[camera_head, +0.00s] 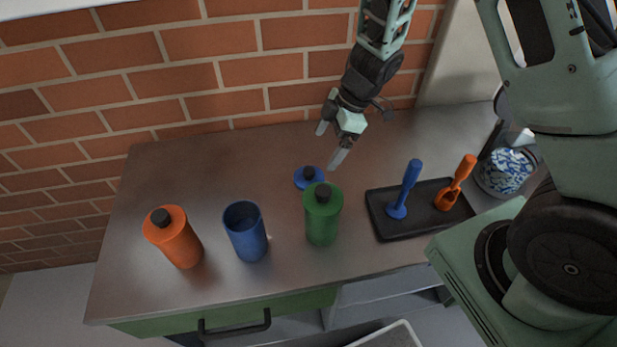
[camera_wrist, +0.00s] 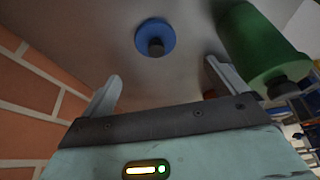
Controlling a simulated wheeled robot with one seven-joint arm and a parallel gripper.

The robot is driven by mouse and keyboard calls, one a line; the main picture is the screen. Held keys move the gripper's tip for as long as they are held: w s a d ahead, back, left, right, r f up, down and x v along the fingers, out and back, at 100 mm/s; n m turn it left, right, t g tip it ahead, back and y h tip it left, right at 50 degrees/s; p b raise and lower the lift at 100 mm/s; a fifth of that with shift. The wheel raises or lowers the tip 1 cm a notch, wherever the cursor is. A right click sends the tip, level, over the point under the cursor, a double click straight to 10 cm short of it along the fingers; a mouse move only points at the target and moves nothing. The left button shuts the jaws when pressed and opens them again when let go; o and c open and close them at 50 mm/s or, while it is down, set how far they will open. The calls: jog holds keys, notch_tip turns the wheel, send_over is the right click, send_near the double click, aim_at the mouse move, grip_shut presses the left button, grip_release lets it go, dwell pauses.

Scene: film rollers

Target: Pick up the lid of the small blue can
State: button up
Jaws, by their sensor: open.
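The blue lid (camera_head: 308,177) with a dark knob lies flat on the counter, behind the green can. It also shows in the wrist view (camera_wrist: 153,36), ahead of and between my fingers. The open blue can (camera_head: 246,232) stands upright without a lid, left of the green can. My gripper (camera_head: 331,143) is open and empty, above the counter and a little behind and to the right of the lid, apart from it. Its two fingers also show in the wrist view (camera_wrist: 160,88).
A green can (camera_head: 322,216) with a dark knob stands close in front of the lid. An orange can (camera_head: 174,238) stands at the left. A black tray (camera_head: 383,223) with blue and orange tools lies right. A patterned pot (camera_head: 503,171) stands beyond it. A brick wall (camera_head: 200,70) bounds the back.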

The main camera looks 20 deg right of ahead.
aim_at(309, 170)
jog(key=b+x, duration=0.1)
jog(key=x, duration=0.4)
jog(key=shift+a+f, duration=0.1)
jog(key=shift+f, duration=0.15)
jog(key=x, duration=0.5)
jog(key=shift+w+b, duration=0.3)
jog(key=shift+w, duration=0.1)
jog(key=c, duration=1)
